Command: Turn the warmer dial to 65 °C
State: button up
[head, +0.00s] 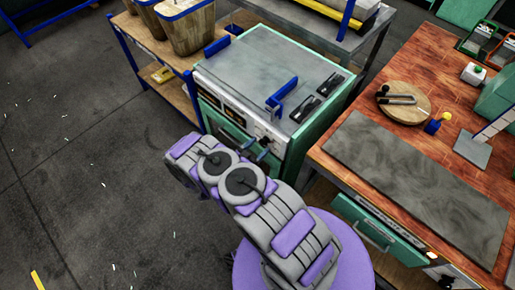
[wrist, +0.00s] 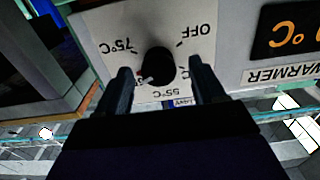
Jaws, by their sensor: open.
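The warmer dial (wrist: 157,65) is a round black knob on a pale panel, upside down in the wrist view. Around it are printed OFF, 75°C and 55°C; other marks are partly covered by the fingers. A small pale mark shows at the knob's lower left, by a label mostly hidden behind the left finger. My gripper (wrist: 160,68) is open, one dark finger on each side of the knob; I cannot tell whether they touch it. In the head view the warmer (head: 270,70) is a green cabinet with a grey top, and my arm covers part of its front.
A WARMER label and orange display (wrist: 285,30) are right of the dial. A blue handle (head: 282,95) stands on the cabinet top. A wooden bench (head: 430,70) with a grey mat (head: 415,170) is to the right. Bins (head: 187,30) stand on a shelf behind left. Floor at left is clear.

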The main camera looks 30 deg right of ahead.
jog(key=shift+d, duration=0.6)
jog(key=shift+a, duration=0.65)
jog(key=c, duration=0.5)
jog(key=shift+d, duration=0.25)
jog(key=c, duration=0.6)
